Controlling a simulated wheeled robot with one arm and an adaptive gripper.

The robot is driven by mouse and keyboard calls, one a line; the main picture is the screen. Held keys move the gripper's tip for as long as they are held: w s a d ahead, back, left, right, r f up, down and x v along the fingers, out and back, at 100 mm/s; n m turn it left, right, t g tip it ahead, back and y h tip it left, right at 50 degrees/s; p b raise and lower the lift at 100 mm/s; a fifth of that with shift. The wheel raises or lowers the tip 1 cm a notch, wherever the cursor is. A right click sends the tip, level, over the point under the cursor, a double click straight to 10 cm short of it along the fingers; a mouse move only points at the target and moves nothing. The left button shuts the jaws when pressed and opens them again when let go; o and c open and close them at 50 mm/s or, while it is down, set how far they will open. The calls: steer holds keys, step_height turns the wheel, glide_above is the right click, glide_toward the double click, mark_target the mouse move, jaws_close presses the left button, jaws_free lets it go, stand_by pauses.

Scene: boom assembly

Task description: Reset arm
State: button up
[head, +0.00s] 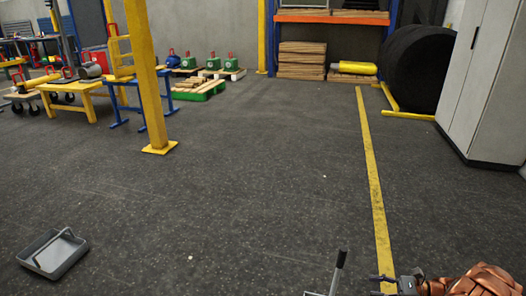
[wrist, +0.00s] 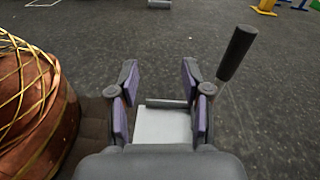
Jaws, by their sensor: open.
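My gripper (head: 387,283) is at the bottom right of the head view, beside the copper-coloured bundle. In the wrist view my gripper (wrist: 158,82) has its two purple-padded fingers spread apart, with nothing held between them. Most of the arm is out of view.
A copper-coloured bundle (head: 487,281) lies close by; a brown bundle with gold strands (wrist: 35,110) fills the left of the wrist view. A black-handled lever (head: 341,260) stands nearby. A grey tray (head: 60,262) is on the floor. A yellow post (head: 148,75) stands left; mid-floor is clear.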

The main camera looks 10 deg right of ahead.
steer(key=w+a+r+n+g+h+p, duration=0.1)
steer(key=a+r+n+g+p, duration=0.3)
steer(key=r, duration=0.6)
steer(key=w+a+r+n+g+p, duration=0.1)
steer(key=a+r+p, duration=0.1)
steer(key=a+r, duration=0.55)
steer(key=s+a+r+n+g+h+p, duration=0.25)
steer(key=a+r+p, duration=0.2)
steer(key=r, duration=0.45)
steer(key=s+a+r+n+g+h+p, duration=0.1)
steer(key=s+a+r+n+p, duration=0.3)
steer(key=r, duration=0.6)
steer(key=s+a+r+n+g+h+p, duration=0.1)
steer(key=s+a+r+n+h+p, duration=0.1)
steer(key=s+a+r+h+p, duration=0.25)
steer(key=s+a+r+n+g+h+p, duration=0.1)
steer(key=s+a+r+p, duration=0.15)
steer(key=s+r, duration=0.4)
steer(key=s+r+n+t+h+p, duration=0.2)
steer(key=s+r+n+h+p, duration=0.3)
steer(key=s+r+p, duration=0.4)
steer(key=shift+s+d+r+n+t+h, duration=0.4)
steer(key=shift+s+r+n, duration=0.35)
steer(key=shift+s+r, duration=1.6)
steer(key=shift+s+f, duration=0.15)
steer(key=shift+f, duration=0.05)
steer(key=shift+c, duration=0.6)
steer(key=shift+d, duration=0.2)
